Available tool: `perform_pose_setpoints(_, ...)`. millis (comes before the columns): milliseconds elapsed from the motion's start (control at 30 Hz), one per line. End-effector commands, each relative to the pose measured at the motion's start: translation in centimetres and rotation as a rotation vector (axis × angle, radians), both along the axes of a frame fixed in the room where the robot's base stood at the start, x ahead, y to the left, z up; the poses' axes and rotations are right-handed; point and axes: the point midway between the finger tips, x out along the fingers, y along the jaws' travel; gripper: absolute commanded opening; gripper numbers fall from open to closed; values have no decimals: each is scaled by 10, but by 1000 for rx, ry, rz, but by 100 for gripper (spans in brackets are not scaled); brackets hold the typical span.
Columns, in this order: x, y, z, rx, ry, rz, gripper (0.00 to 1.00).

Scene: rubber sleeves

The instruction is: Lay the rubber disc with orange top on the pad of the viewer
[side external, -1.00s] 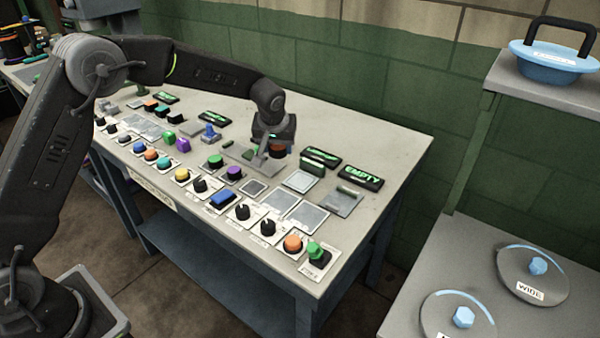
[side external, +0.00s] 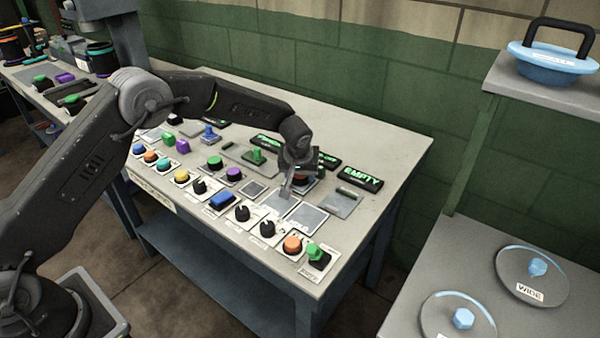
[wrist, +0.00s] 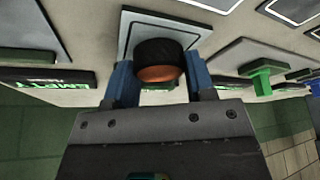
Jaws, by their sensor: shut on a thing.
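The rubber disc (wrist: 158,52) has a black side and an orange top. My gripper (wrist: 155,82) is shut on it, with one blue finger on each side. In the side view my gripper (side external: 300,182) is over this pad, in front of a dark display partly hidden by my wrist. To its right are a display reading EMPTY (side external: 361,176) and its grey plate (side external: 341,204).
A green-handled piece (side external: 257,157) stands on a plate to the left. Flat grey panels (side external: 308,217), black knobs (side external: 243,212), a blue button (side external: 221,200) and an orange button (side external: 293,244) lie nearer the front edge. The table's right end (side external: 405,160) is clear.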

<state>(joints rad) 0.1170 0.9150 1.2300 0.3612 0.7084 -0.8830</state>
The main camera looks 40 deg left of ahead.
Motion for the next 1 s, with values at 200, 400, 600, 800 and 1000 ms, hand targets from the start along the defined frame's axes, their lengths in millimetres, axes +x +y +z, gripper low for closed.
perform_pose_setpoints(200,0,0,-3,0,0,0,56)
perform_pose_setpoints(400,0,0,-3,0,0,0,75)
perform_pose_setpoints(600,0,0,-3,0,0,0,75)
perform_pose_setpoints(800,-3,-2,10,-1,-3,-1,75)
perform_pose_setpoints(1000,-15,-10,46,-2,-4,-2,75)
